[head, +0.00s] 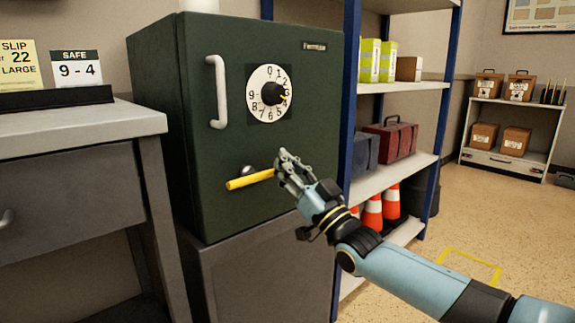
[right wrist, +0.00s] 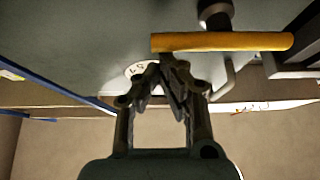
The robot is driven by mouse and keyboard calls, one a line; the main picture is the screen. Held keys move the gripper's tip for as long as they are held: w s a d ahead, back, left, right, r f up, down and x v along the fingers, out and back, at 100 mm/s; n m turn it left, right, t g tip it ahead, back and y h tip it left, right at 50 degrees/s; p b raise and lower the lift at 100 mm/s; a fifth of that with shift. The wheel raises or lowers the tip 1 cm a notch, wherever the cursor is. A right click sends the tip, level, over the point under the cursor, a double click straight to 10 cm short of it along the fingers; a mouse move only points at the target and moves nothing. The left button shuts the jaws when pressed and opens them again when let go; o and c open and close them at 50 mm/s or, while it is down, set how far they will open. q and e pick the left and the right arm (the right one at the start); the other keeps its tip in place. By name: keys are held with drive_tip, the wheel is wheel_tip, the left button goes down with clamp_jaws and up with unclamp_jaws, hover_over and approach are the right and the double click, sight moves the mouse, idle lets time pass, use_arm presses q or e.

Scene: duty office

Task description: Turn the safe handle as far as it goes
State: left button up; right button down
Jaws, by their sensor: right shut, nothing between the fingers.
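The dark green safe (head: 215,130) stands on a grey cabinet. Its yellow bar handle (head: 250,179) lies nearly level low on the door, its left end slightly lower in the head view. A round hub (head: 249,171) shows behind the bar. My right gripper (head: 283,156) is shut and empty at the bar's right end in the head view. In the right wrist view, the closed fingertips (right wrist: 167,62) are just below the bar (right wrist: 222,41), near its left end there; I cannot tell whether they touch it. My left gripper is not in view.
A white numbered dial (head: 257,79) and a fixed white grab handle (head: 217,92) are on the same door above. A grey desk (head: 75,132) stands close on the left. A blue-framed shelf (head: 400,87) with cones and boxes stands close on the right.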

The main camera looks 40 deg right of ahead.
drive_tip(key=shift+m+h, duration=0.3)
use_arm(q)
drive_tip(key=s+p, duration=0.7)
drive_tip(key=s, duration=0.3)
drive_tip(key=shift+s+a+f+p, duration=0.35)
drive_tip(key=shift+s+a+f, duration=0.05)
use_arm(e)
wheel_tip(320, 180, down, 6)
drive_tip(key=m+g+h, duration=0.5)
drive_tip(key=m+h, duration=0.4)
drive_tip(key=m, duration=0.9)
drive_tip(key=shift+a+f+h, duration=0.15)
drive_tip(key=shift+a+h, duration=0.15)
drive_tip(key=shift+a, duration=0.15)
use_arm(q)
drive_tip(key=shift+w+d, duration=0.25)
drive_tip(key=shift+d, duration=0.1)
